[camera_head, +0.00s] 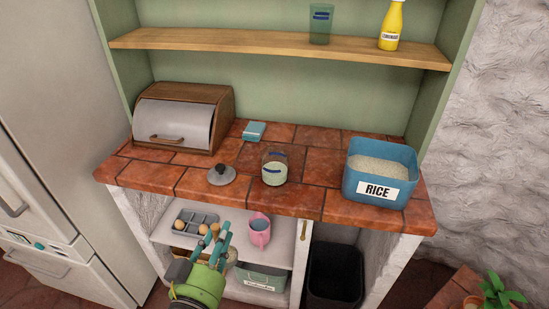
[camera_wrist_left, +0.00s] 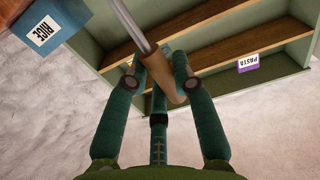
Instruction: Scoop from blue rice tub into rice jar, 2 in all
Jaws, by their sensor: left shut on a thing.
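The blue rice tub (camera_head: 364,187), labelled RICE, stands at the right of the tiled counter, full of pale rice (camera_head: 380,168). It also shows in the left wrist view (camera_wrist_left: 66,14). An open glass jar (camera_head: 274,168) stands mid-counter with pale contents inside and a blue mark near its top. My left gripper (camera_head: 222,236) is in front of the counter, below its edge. It is shut on the wooden handle (camera_wrist_left: 163,78) of a scoop, whose metal shaft (camera_wrist_left: 133,25) runs up and out of the wrist view. The scoop's bowl is not visible there. My right gripper is not in view.
A lid (camera_head: 221,176) lies left of the jar. A blue item (camera_head: 254,131) lies behind, beside a bread box (camera_head: 182,118). The upper shelf (camera_head: 270,44) holds a glass container (camera_head: 321,24) and a yellow bottle (camera_head: 391,25). A pink mug (camera_head: 259,231) stands below the counter.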

